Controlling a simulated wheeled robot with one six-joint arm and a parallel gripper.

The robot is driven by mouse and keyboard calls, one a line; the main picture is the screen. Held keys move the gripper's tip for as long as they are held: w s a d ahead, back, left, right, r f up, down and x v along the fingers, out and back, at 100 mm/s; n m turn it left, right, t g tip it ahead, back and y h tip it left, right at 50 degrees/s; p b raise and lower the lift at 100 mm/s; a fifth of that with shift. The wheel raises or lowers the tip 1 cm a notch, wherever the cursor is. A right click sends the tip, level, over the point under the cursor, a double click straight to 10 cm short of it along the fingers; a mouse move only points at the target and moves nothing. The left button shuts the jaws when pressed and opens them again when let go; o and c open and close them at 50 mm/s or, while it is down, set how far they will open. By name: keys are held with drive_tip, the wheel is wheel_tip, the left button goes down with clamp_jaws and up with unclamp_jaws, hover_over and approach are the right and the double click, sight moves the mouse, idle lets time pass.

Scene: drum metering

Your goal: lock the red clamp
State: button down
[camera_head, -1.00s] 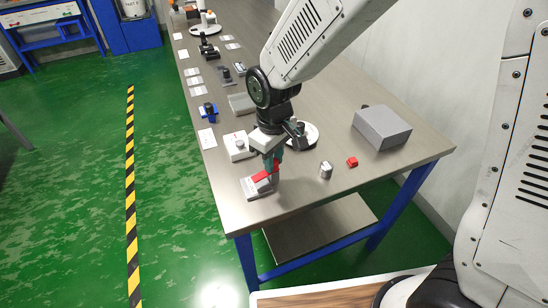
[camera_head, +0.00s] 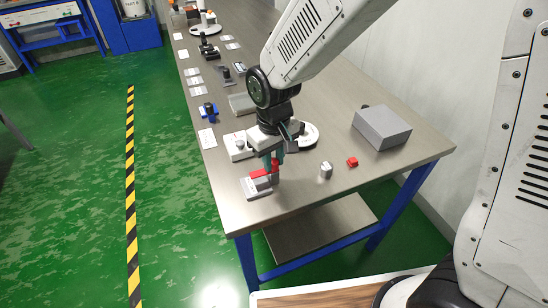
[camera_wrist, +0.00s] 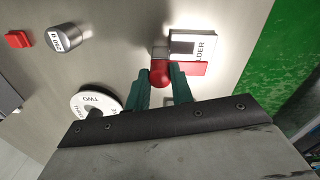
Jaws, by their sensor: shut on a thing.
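The red clamp (camera_head: 260,173) sits on a light grey base plate (camera_head: 257,189) near the table's near left corner. In the wrist view its red knob (camera_wrist: 160,74) is between my fingers, and a flat red part (camera_wrist: 193,69) lies beside a white label that reads "...LDER". My gripper (camera_head: 272,162) points down over the clamp. In the wrist view its dark green fingers (camera_wrist: 166,83) are shut on the red knob. The fingers and the wrist hide part of the clamp's body.
A silver cylinder (camera_head: 326,170) and a small red block (camera_head: 352,161) stand right of the clamp. A grey box (camera_head: 381,128) is farther right. A white round dish (camera_head: 306,136) and a white block (camera_head: 238,146) are behind. The table's front edge is close.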

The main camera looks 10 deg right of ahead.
sight(274, 161)
drive_tip(key=c, duration=1.2)
unclamp_jaws()
drive_tip(key=shift+r, duration=0.1)
wheel_tip(274, 161, up, 8)
drive_tip(key=shift+f, duration=0.15)
drive_tip(key=s+d+r+m, duration=0.3)
drive_tip(key=s+d+r, duration=0.2)
drive_tip(key=s+d, duration=0.4)
drive_tip(key=s+d+r+m+t, duration=0.1)
drive_tip(key=s+d+r+m, duration=0.2)
drive_tip(key=s+d+r, duration=0.3)
drive_tip(key=s+d, duration=0.4)
drive_tip(key=d, duration=0.2)
drive_tip(key=shift+s+d, duration=0.15)
drive_tip(key=shift+s, duration=0.15)
